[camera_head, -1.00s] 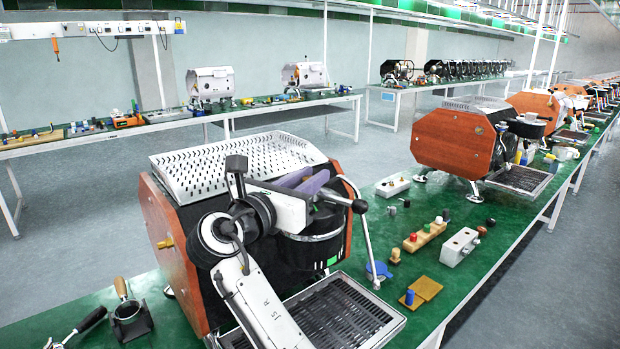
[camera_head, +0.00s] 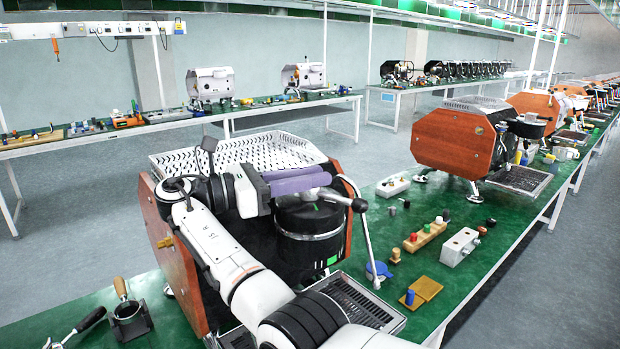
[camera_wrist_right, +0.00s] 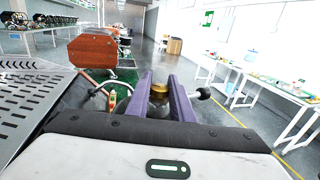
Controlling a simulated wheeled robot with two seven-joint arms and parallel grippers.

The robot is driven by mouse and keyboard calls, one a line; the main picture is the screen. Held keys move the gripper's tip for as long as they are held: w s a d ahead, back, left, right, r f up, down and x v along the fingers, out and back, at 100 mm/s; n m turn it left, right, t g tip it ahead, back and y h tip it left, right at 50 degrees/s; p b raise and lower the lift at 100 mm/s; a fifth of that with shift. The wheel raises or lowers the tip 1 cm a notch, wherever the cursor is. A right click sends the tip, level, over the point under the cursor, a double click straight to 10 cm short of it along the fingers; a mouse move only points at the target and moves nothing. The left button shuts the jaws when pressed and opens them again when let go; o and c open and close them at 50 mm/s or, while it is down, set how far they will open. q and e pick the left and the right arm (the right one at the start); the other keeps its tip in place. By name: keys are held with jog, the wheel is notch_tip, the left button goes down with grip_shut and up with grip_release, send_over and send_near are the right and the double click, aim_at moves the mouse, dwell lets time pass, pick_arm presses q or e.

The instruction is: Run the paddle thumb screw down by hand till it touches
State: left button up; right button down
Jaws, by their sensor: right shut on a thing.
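My right gripper (camera_head: 322,180) has purple fingers and reaches in from the left over the black group head (camera_head: 308,222) of the nearest espresso machine. In the right wrist view the fingers (camera_wrist_right: 160,78) stand on either side of a round brass-coloured piece (camera_wrist_right: 158,90), which looks like the thumb screw, and are shut on it. In the head view the fingers hide this piece. The paddle's black ball knob (camera_head: 359,205) sticks out to the right of the group; it also shows in the right wrist view (camera_wrist_right: 203,92). My left gripper is not in view.
The perforated top tray (camera_head: 270,150) lies behind my wrist. A wooden block with coloured pegs (camera_head: 425,236) and a grey block (camera_head: 460,247) stand on the green bench to the right.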

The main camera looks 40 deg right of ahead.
jog(key=shift+f+m+g, duration=0.1)
jog(key=shift+m+g, duration=0.4)
jog(key=shift+g, duration=0.3)
jog(key=c, duration=1.5)
grip_release()
jog(key=shift+c, duration=0.2)
jog(key=shift+a, duration=0.1)
